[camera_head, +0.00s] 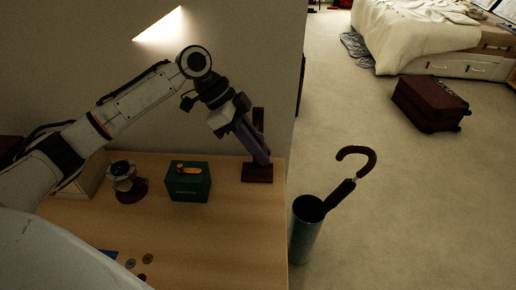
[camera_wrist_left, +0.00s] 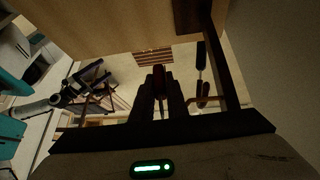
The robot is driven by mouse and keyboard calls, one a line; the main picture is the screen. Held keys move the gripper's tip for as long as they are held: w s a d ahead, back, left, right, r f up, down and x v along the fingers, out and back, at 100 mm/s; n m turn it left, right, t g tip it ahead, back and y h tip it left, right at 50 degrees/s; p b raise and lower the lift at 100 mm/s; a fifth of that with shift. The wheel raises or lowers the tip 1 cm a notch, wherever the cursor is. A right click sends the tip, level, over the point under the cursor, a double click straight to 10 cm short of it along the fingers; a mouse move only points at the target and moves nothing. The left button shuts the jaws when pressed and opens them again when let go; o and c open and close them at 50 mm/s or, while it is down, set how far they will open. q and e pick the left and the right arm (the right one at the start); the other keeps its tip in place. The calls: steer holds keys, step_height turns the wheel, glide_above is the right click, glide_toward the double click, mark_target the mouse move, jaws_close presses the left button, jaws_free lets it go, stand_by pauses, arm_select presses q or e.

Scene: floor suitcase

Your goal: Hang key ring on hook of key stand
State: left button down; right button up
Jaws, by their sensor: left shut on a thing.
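The dark wooden key stand (camera_head: 257,173) stands at the right end of the table in the head view, with its upright post behind my gripper. Its dark post (camera_wrist_left: 223,70) shows right of the fingers in the left wrist view. My left gripper (camera_head: 262,156) is in front of the stand, fingers slanting down to the right. In the left wrist view the fingers (camera_wrist_left: 160,95) are shut on a small dark red piece (camera_wrist_left: 159,78), apparently part of the key ring. The ring itself is too dark to make out. My right gripper is not in view.
On the wooden table (camera_head: 215,235) are a green box (camera_head: 188,187), a dark round-based item (camera_head: 125,183) and several small discs. Beyond the right edge stands a green bin (camera_head: 304,235) with an umbrella (camera_head: 342,190). A brown suitcase (camera_head: 430,103) lies on the floor.

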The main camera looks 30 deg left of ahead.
arm_select(q)
steer(key=shift+n+t+y, duration=0.3)
steer(key=shift+n+t, duration=0.1)
steer(key=shift+t, duration=0.5)
steer(key=w+a, duration=0.1)
steer(key=w, duration=0.1)
steer(key=w+a, duration=0.1)
steer(key=w, duration=0.1)
steer(key=shift+a, duration=0.2)
steer(key=c, duration=1.8)
jaws_free()
steer(key=shift+o, duration=0.7)
steer(key=s+a+r+g, duration=0.1)
steer(key=s+a+r, duration=0.1)
steer(key=r, duration=0.3)
steer(key=shift+s+a+r, duration=0.2)
steer(key=shift+s+a, duration=0.05)
steer(key=shift+a, duration=0.25)
steer(key=shift+m+g, duration=0.4)
steer(key=shift+s+a+r, duration=0.2)
steer(key=shift+s+r, duration=1.15)
steer(key=shift+r, duration=0.2)
